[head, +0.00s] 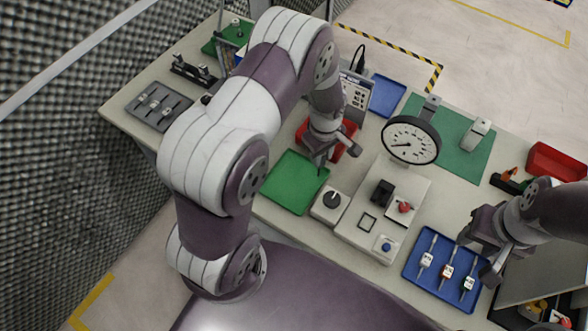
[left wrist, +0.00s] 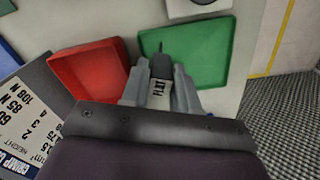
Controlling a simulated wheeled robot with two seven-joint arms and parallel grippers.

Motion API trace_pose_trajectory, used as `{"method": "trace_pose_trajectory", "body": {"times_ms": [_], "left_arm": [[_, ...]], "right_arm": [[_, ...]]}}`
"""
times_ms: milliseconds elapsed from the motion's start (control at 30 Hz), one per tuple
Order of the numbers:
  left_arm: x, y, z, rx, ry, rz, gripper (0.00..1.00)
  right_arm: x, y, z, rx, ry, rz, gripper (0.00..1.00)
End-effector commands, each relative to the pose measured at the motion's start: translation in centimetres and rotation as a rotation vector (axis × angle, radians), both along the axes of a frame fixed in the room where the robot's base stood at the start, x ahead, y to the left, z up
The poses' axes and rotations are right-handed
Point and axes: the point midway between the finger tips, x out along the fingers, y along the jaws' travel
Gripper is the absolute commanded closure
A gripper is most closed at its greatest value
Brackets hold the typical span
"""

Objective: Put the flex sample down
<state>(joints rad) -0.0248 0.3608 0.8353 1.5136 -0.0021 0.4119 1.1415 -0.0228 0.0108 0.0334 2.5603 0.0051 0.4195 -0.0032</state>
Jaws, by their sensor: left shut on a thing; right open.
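My left gripper (head: 320,164) is shut on the flex sample, above the bench near the right edge of the green tray (head: 287,190). In the left wrist view the flex sample (left wrist: 160,72) is a dark piece with a white label, between the fingers, and the green tray (left wrist: 205,52) lies behind it. The head view barely shows the sample. The tray looks empty. My right gripper (head: 478,258) is open and empty over the blue tray (head: 415,269), which holds several labelled samples.
A red tray (left wrist: 88,72) lies beside the green one. A fixture plate with a round dial gauge (head: 411,140) and a grey box with a black knob (head: 332,201) stand to the right. A sign (head: 357,93) stands behind my left gripper.

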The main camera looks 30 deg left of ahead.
Motion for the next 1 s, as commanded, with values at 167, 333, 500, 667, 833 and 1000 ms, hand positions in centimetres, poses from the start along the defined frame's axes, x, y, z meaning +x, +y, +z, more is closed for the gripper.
{"method": "trace_pose_trajectory", "body": {"times_ms": [167, 333, 500, 667, 833, 1000], "left_arm": [[-2.9, 4.0, -2.3, 0.000, 0.004, 0.006, 1.00], [-3.9, 5.6, -4.0, 0.000, 0.002, 0.003, 1.00], [-4.0, 5.6, -7.0, -0.001, 0.004, 0.002, 1.00], [-3.9, 5.6, -8.1, 0.000, 0.000, 0.002, 1.00], [-3.9, 5.6, -8.1, 0.000, 0.000, 0.002, 1.00], [-3.9, 5.6, -8.3, 0.000, 0.000, 0.002, 0.45]], "right_arm": [[0.0, 0.0, 2.4, 0.000, 0.000, 0.000, 0.57], [0.0, 0.0, 2.9, 0.000, 0.000, 0.000, 0.57], [0.0, 0.0, 4.0, 0.000, -0.001, 0.000, 0.57], [0.0, 0.0, 4.0, 0.000, 0.000, 0.000, 0.57], [0.0, 0.0, 3.8, 0.000, 0.000, 0.000, 0.57], [0.0, 0.0, 3.7, 0.000, 0.000, 0.000, 0.57]]}}
